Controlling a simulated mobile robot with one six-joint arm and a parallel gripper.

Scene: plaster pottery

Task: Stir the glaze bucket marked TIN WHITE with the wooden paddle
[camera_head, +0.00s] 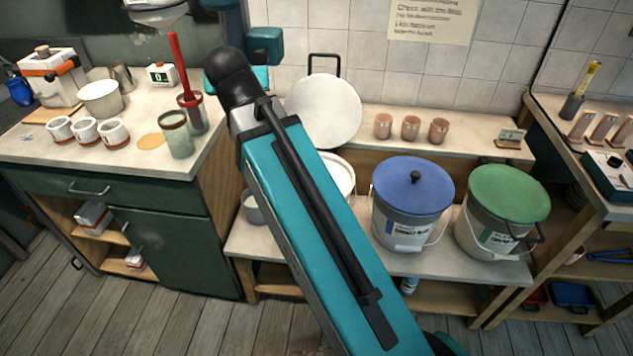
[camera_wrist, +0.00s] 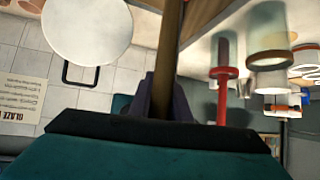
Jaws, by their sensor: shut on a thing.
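My gripper (camera_wrist: 164,100) is shut on the wooden paddle (camera_wrist: 172,45), whose brown shaft runs up out of the wrist view; its far end is out of frame. In the head view my arm hides the gripper and paddle. A bucket with a white rim (camera_head: 344,172) stands on the low bench, mostly hidden behind my arm; its label and contents do not show. A blue-lidded bucket (camera_head: 408,212) and a green-lidded bucket (camera_head: 500,215) stand to its right. Their labels are too small to read.
A round white lid (camera_head: 323,112) leans on the wall; it also shows in the wrist view (camera_wrist: 87,28). Several pink cups (camera_head: 411,128) line the back shelf. The left counter (camera_head: 60,150) holds cups, a jar (camera_head: 176,136) and a red-handled tool (camera_head: 180,68). A right shelf holds brushware.

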